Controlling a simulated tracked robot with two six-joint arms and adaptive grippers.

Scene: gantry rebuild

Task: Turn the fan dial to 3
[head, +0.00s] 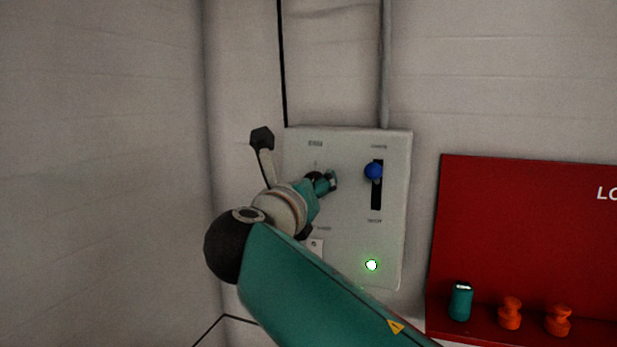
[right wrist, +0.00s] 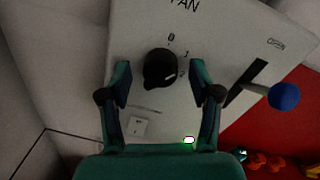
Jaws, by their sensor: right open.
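The fan dial (right wrist: 160,69) is a round black knob on a pale panel, below the "FAN" lettering in the right wrist view. My right gripper (right wrist: 161,75) is open, with one finger on each side of the dial and a visible gap to each. I cannot tell how far the fingertips stand off the panel. In the head view my right gripper (head: 324,183) is at the panel's left half, largely hiding the dial. My left gripper is not in view.
The pale panel (head: 350,250) also has a slider with a blue knob (head: 373,171) right of the gripper and a lit green lamp (head: 371,265) below. A red board (head: 530,230) with a shelf of small objects stands at right. Wall corner is at left.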

